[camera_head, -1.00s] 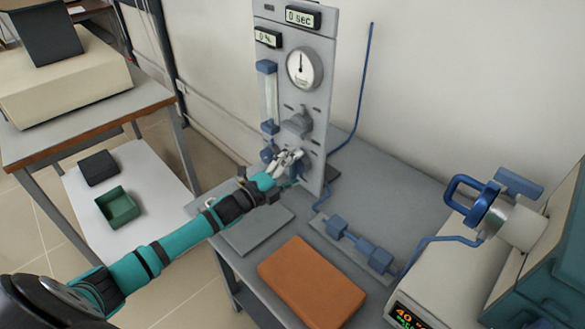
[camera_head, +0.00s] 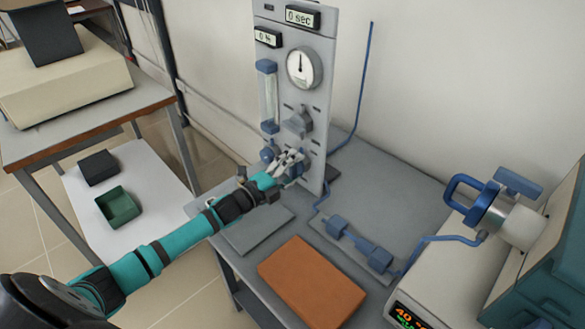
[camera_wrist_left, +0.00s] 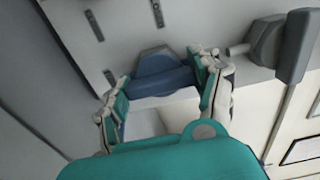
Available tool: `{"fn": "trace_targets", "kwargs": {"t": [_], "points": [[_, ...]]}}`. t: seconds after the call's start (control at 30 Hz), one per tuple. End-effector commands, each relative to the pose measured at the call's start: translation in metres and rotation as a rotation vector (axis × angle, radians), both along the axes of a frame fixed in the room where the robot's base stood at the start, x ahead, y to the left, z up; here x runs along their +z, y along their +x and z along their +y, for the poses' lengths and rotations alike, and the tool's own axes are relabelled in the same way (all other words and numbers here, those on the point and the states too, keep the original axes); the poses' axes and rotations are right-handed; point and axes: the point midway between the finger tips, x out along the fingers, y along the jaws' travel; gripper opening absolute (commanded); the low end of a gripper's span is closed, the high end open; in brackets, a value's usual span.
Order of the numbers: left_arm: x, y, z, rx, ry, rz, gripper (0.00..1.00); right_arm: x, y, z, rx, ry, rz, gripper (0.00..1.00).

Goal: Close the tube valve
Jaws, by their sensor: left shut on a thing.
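A grey upright panel (camera_head: 322,110) stands at the back of the bench. It carries a flow tube (camera_head: 268,98), a round dial (camera_head: 304,68) and a grey valve handle (camera_head: 298,123). My left gripper (camera_head: 291,160) is at the panel's lower part. In the left wrist view its two fingers (camera_wrist_left: 160,95) lie on either side of a blue valve knob (camera_wrist_left: 165,78) and are shut on it. The grey handle shows to the right in that view (camera_wrist_left: 275,45). In the head view the fingers partly hide the blue knob. My right gripper is in neither view.
An orange-brown block (camera_head: 311,283) lies on the bench in front of the panel. A blue tube with fittings (camera_head: 357,246) runs right to a furnace (camera_head: 448,284) with a blue-handled clamp (camera_head: 473,203). A lower white surface on the left holds a green tray (camera_head: 118,207).

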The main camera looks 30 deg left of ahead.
Motion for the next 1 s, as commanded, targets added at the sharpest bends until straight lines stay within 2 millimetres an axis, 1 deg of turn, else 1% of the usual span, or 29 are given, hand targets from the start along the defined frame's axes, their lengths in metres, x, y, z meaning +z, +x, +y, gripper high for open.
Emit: {"fn": "trace_targets", "kwargs": {"t": [0.17, 0.37, 1.0], "points": [[0.0, 0.0, 0.0, 0.0, -0.054, 0.02, 0.32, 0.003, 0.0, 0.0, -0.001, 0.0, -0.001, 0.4], [0.0, 0.0, 0.0, 0.0, -0.179, 0.064, 0.32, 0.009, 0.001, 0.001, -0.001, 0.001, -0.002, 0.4], [0.0, 0.0, 0.0, 0.002, -0.747, 0.264, 0.32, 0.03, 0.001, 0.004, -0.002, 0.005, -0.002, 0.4]]}}
